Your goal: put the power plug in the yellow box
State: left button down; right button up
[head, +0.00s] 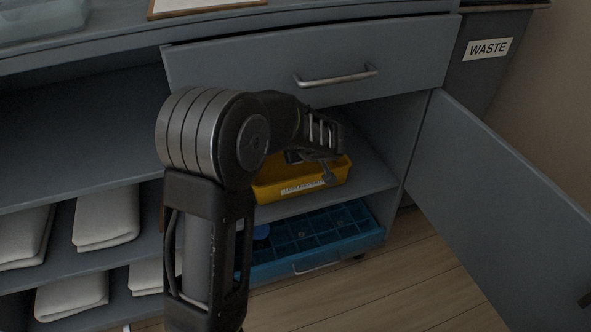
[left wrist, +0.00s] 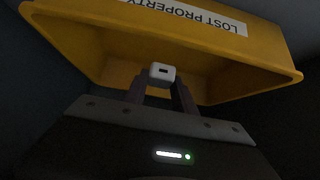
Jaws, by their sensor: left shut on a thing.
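The yellow box (head: 322,182), labelled as lost property, stands on a shelf inside the open cabinet in the head view. It fills the upper part of the left wrist view (left wrist: 90,38). The power plug (left wrist: 162,74) is a small white block with a dark slot, held between the fingertips of my left gripper (left wrist: 162,84). The gripper is shut on it, with the box's yellow inside behind it. In the head view my left gripper (head: 326,166) is at the box's opening, and the plug is hidden there. My right gripper is not in view.
A drawer (head: 320,66) with a metal handle is just above the box. The cabinet door (head: 505,205) stands open at the right. A blue compartment tray (head: 315,236) is below the box's shelf. Folded towels (head: 106,218) lie on shelves at the left.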

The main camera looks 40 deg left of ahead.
pick_arm(q)
notch_tip(320, 180, down, 5)
jog(key=shift+r+b, duration=0.15)
jog(key=shift+b, duration=0.85)
jog(key=shift+s+a+f, duration=0.1)
jog(key=shift+s+f, duration=0.05)
jog(key=shift+f, duration=0.05)
jog(key=shift+r, duration=0.1)
jog(key=shift+f+b, duration=0.2)
jog(key=shift+b, duration=0.15)
jog(key=c, duration=1)
grip_release()
